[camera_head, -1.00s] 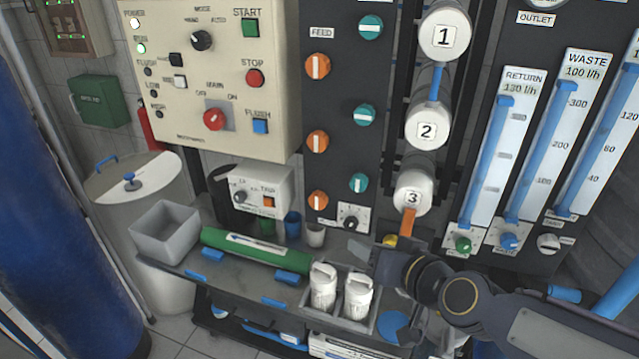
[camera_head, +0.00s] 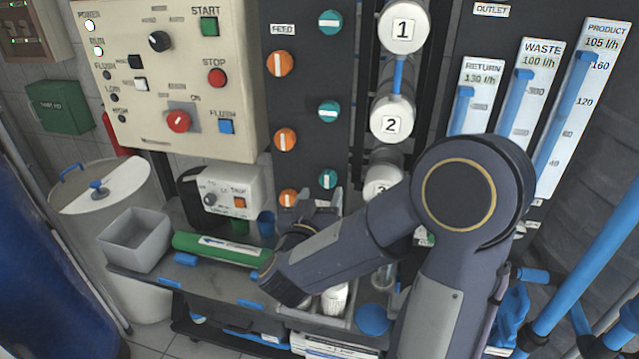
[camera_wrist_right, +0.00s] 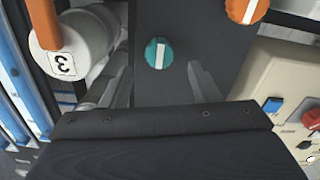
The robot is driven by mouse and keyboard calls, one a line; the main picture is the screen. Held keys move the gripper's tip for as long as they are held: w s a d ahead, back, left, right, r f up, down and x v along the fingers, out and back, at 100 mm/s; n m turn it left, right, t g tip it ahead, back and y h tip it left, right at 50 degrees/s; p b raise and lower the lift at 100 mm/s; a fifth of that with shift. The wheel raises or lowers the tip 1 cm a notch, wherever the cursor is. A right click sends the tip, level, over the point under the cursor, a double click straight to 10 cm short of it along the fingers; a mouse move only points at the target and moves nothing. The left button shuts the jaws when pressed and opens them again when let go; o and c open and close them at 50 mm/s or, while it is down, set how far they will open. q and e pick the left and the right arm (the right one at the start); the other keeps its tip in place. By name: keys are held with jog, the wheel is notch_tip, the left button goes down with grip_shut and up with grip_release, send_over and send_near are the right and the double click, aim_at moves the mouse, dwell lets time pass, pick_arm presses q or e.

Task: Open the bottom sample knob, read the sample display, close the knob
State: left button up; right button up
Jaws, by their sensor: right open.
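The lowest teal knob (camera_head: 328,180) is on the dark panel, its white bar upright; the same teal knob shows in the right wrist view (camera_wrist_right: 158,53). I cannot read a label marking it as the sample knob. My right gripper (camera_head: 319,203) is just below it in the head view. In the wrist view my right gripper (camera_wrist_right: 163,86) has its fingers spread, the teal knob showing between and beyond them, apparently ungripped. A small white box (camera_head: 247,187) with an orange switch stands to the left; I cannot read a sample value anywhere. My left gripper is out of view.
The lowest orange knob (camera_head: 287,197) sits close to the left of the gripper. White vessel 3 (camera_head: 383,163) is to the right, partly behind my arm. A green cylinder (camera_head: 215,247) and a grey bin (camera_head: 135,240) are on the bench below.

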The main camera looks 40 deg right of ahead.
aim_at(327, 182)
jog(key=x, duration=0.5)
jog(key=shift+c, duration=0.3)
jog(key=c, duration=0.9)
